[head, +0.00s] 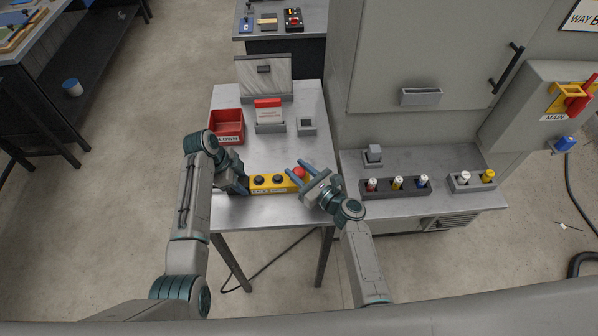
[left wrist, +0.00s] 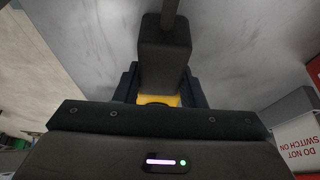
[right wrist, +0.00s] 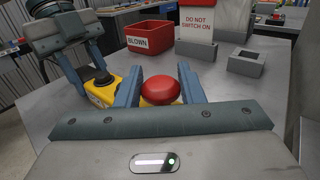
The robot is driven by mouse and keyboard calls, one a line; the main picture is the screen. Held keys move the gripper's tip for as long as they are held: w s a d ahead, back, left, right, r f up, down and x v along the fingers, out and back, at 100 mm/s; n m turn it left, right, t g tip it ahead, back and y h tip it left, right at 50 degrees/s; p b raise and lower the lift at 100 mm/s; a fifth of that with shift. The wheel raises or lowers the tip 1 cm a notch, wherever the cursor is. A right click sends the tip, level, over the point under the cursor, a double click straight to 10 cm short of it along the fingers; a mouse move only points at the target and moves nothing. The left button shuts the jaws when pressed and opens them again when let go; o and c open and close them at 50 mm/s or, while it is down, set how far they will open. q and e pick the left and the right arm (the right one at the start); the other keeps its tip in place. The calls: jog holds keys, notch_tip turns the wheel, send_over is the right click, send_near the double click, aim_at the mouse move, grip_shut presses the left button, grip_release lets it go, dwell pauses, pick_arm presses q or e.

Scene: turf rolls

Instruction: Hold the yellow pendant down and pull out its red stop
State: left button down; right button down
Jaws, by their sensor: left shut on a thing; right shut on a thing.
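The yellow pendant (head: 270,189) lies on the metal table with black buttons on its top. Its round red stop (head: 299,172) is at the right end. My left gripper (head: 238,184) is at the pendant's left end, shut on it. The left wrist view shows a dark grey block (left wrist: 165,55) between the fingers and a bit of yellow (left wrist: 158,100) below. My right gripper (head: 298,170) is shut on the red stop, which shows between its two blue fingers in the right wrist view (right wrist: 160,88).
A red bin marked BLOWN (head: 227,124), a DO NOT SWITCH ON sign (head: 268,111) in a grey holder and a grey square socket block (head: 306,127) stand farther back on the table. A cabinet counter (head: 420,160) with colored knobs is on the right.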

pick_arm(q)
jog(key=shift+s+f, duration=0.15)
jog(key=shift+f, duration=0.05)
pick_arm(e)
jog(key=shift+r, duration=0.5)
jog(key=c, duration=0.9)
grip_release()
jog(key=shift+c, duration=0.2)
pick_arm(q)
jog(key=shift+r, duration=0.1)
pick_arm(e)
jog(key=v, duration=1.2)
jog(key=shift+s, duration=0.1)
pick_arm(q)
jog(key=c, duration=1)
grip_release()
jog(key=shift+o, duration=0.8)
jog(key=shift+w, duration=0.2)
